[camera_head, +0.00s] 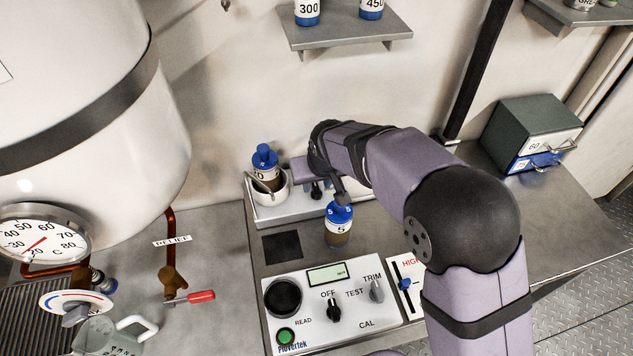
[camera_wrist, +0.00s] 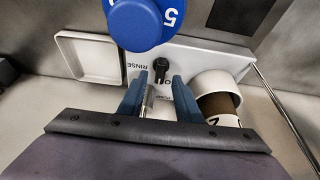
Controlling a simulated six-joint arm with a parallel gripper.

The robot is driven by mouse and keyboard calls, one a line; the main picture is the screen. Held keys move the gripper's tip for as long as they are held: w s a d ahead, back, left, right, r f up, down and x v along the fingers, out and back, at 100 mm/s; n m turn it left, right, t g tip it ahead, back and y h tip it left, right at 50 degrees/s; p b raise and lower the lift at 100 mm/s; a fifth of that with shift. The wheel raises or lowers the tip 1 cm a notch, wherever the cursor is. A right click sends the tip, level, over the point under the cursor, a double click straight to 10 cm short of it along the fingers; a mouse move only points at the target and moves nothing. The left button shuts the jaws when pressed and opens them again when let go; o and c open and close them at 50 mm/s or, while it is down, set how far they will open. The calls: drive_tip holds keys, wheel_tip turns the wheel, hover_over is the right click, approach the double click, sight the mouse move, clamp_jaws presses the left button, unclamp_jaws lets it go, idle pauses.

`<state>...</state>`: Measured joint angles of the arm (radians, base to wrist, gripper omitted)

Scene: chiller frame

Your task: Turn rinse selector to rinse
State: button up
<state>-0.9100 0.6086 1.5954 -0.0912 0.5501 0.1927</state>
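The rinse selector is a small black knob (camera_wrist: 160,67) on a pale panel in the wrist view. My gripper (camera_wrist: 160,80) has two blue fingers, apart, one on each side just below the knob. I cannot tell whether they touch it. A metallic lever-like piece shows between the fingers lower down. In the head view my gripper (camera_head: 318,184) is over the panel at the back of the bench, where my arm hides much of it.
A blue-capped bottle marked 5 (camera_head: 339,226) stands in front of the panel; its cap (camera_wrist: 138,22) is close above the knob in the wrist view. Another blue-capped bottle (camera_head: 265,158) stands in a white holder (camera_wrist: 219,83). A white tray (camera_wrist: 88,57) is left. A control box (camera_head: 350,325) is in front.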

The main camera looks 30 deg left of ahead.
drive_tip(key=shift+x, duration=0.95)
clamp_jaws()
drive_tip(key=shift+m, duration=0.4)
drive_tip(key=m+t+h+b, duration=0.1)
drive_tip(key=m+b, duration=0.2)
drive_tip(key=shift+a+f, duration=0.1)
drive_tip(key=shift+m+h+b, duration=0.8)
drive_tip(key=shift+m+b, duration=0.1)
drive_tip(key=shift+m, duration=0.9)
